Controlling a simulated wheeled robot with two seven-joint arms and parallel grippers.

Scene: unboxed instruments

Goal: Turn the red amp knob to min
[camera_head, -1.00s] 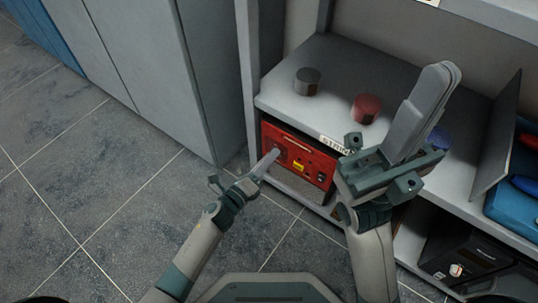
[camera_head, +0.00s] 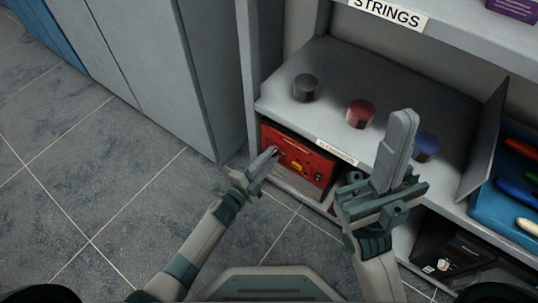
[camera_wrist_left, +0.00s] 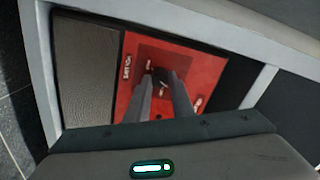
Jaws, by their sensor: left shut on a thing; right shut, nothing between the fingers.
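The red amp (camera_head: 298,158) sits on the lower shelf, below the strings shelf. My left gripper (camera_head: 272,153) reaches to the left part of its red panel. In the left wrist view, the red panel (camera_wrist_left: 205,68) fills the middle, with a dark square recess. There my left gripper (camera_wrist_left: 164,82) is shut on a small dark knob (camera_wrist_left: 157,74), mostly hidden between the fingertips. Which way the knob points cannot be told. My right gripper (camera_head: 402,118) is shut and empty, raised in front of the shelf at the right.
Grey (camera_head: 306,87), red (camera_head: 360,113) and blue (camera_head: 426,146) round items stand on the upper shelf (camera_head: 330,70). A black amp (camera_head: 455,262) is at the lower right. A blue tray (camera_head: 490,212) lies at the right. The floor at left is clear.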

